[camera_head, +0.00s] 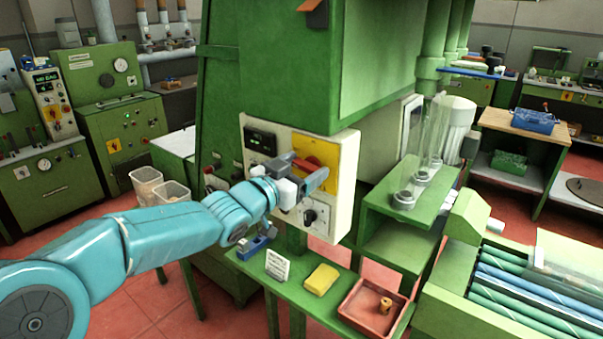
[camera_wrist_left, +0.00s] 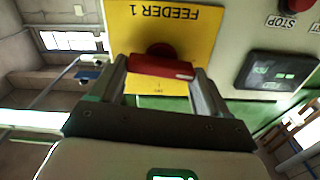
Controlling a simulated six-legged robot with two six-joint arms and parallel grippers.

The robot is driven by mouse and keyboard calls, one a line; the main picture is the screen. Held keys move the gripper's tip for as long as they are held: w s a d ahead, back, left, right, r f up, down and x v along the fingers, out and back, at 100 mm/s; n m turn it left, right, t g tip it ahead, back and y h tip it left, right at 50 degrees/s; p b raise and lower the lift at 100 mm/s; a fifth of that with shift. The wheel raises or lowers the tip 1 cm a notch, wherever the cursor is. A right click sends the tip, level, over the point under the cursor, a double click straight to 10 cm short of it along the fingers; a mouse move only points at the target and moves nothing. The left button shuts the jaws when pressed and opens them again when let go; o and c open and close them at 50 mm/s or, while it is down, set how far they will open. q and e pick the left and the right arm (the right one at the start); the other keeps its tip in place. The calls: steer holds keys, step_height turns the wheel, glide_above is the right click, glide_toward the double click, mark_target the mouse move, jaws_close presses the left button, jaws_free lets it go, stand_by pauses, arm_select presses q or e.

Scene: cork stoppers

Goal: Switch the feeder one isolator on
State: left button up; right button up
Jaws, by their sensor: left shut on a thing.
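The feeder one isolator is a red handle (camera_wrist_left: 162,67) on a yellow plate marked FEEDER 1 (camera_wrist_left: 165,20), upside down in the left wrist view. The handle lies crosswise there between my left gripper's fingers (camera_wrist_left: 165,82), which are shut on it. In the head view the yellow plate (camera_head: 317,150) is on the cream control box (camera_head: 343,188) of the green machine. My left gripper (camera_head: 308,178) is in front of that plate and hides most of the handle. My right gripper is not in view.
The box also carries a dark display (camera_head: 261,140) and a black knob (camera_head: 310,216) below my gripper. On the green bench underneath are a white card (camera_head: 277,265), a yellow block (camera_head: 321,280) and a red tray (camera_head: 352,312). Glass tubes (camera_head: 430,135) stand to the right.

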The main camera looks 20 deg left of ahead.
arm_select(q)
steer(key=m+b, duration=0.2)
steer(key=shift+d+f+m, duration=0.1)
steer(key=shift+f+m, duration=0.2)
steer(key=shift+f, duration=0.05)
steer(key=m+b, duration=0.3)
steer(key=m, duration=0.1)
steer(key=shift+d, duration=0.1)
steer(key=m+b, duration=0.2)
steer(key=m, duration=0.3)
steer(key=shift+m, duration=0.4)
steer(key=m+b, duration=0.1)
steer(key=m, duration=0.2)
steer(key=shift+m, duration=0.3)
steer(key=shift+r+m, duration=0.1)
steer(key=shift+m, duration=0.3)
